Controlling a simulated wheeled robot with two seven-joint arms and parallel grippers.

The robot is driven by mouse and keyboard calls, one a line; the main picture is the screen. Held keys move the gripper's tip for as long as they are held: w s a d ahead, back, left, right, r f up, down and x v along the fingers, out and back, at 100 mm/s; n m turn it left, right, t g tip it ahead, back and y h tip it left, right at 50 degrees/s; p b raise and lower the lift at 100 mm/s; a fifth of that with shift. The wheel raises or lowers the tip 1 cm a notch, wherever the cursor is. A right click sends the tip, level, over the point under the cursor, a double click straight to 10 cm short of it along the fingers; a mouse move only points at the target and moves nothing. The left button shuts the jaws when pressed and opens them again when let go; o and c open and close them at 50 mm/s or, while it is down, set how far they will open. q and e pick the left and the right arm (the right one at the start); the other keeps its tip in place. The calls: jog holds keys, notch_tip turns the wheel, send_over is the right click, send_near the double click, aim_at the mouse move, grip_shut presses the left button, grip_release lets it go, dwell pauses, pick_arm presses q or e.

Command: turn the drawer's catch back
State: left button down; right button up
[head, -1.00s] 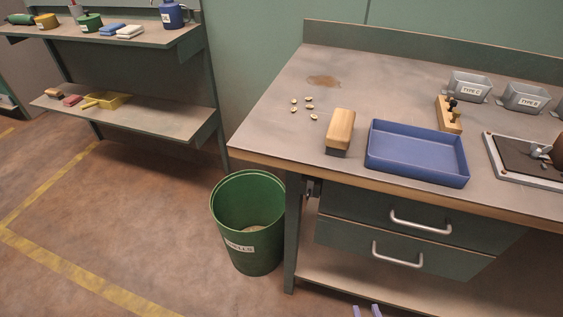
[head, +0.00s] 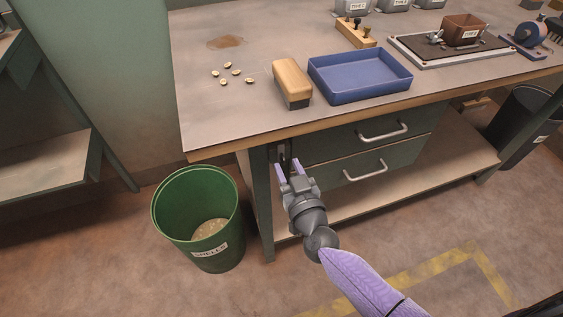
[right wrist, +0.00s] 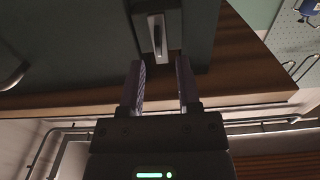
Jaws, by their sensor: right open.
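The drawer's catch (head: 284,154) is a small dark piece with a lever on the bench's front, left of the upper drawer (head: 345,142). My right gripper (head: 293,168) is open and empty, just in front of the catch. In the right wrist view its fingertips (right wrist: 160,66) stand either side of the lever's line, seemingly short of it. Both drawers look shut. My left gripper is out of view.
A green bin (head: 205,222) labelled SHELLS stands on the floor left of the bench leg (head: 258,205). On the bench top above are a wooden-topped brush (head: 291,80), a blue tray (head: 360,82) and several shells. A lower drawer (head: 335,173) and a shelf (head: 400,185) lie right of the gripper.

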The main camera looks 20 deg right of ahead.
aim_at(283, 157)
jog(key=shift+w+b, duration=0.3)
jog(key=shift+w, duration=1.1)
grip_shut()
